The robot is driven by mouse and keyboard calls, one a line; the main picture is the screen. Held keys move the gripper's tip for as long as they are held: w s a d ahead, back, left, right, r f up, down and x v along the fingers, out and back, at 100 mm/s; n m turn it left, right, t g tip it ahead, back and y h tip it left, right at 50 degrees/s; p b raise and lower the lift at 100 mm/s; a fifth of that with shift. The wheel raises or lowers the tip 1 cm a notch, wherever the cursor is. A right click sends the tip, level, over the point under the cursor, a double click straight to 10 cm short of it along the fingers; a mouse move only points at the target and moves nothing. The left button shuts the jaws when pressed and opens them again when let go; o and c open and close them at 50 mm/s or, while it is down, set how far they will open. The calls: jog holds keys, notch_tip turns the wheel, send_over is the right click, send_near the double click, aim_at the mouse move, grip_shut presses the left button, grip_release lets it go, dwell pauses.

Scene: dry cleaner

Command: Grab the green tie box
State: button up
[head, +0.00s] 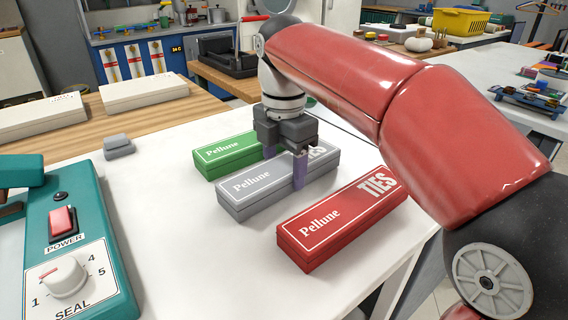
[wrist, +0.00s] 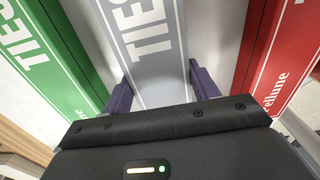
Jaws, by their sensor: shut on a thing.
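The green tie box (head: 222,155) lies on the white table at the back left of three tie boxes. It also shows at the left in the wrist view (wrist: 55,60), apart from my gripper. My gripper (head: 285,168) is shut on the grey tie box (head: 245,196), with its purple fingers on either side of it. In the wrist view the grey box (wrist: 150,70) lies between the two fingers. The grey box appears to sit on the table between the green and red boxes. My gripper hides part of the green box's right end.
The red tie box (head: 325,226) lies to the right of the grey one. A teal sealing machine (head: 95,250) stands at the front left. A small grey block (head: 118,146) sits near the table's back left. The table's front middle is clear.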

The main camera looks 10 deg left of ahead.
jog(key=shift+f, duration=0.1)
jog(key=o, duration=1.1)
jog(key=shift+f+b, duration=0.15)
jog(key=shift+b, duration=0.15)
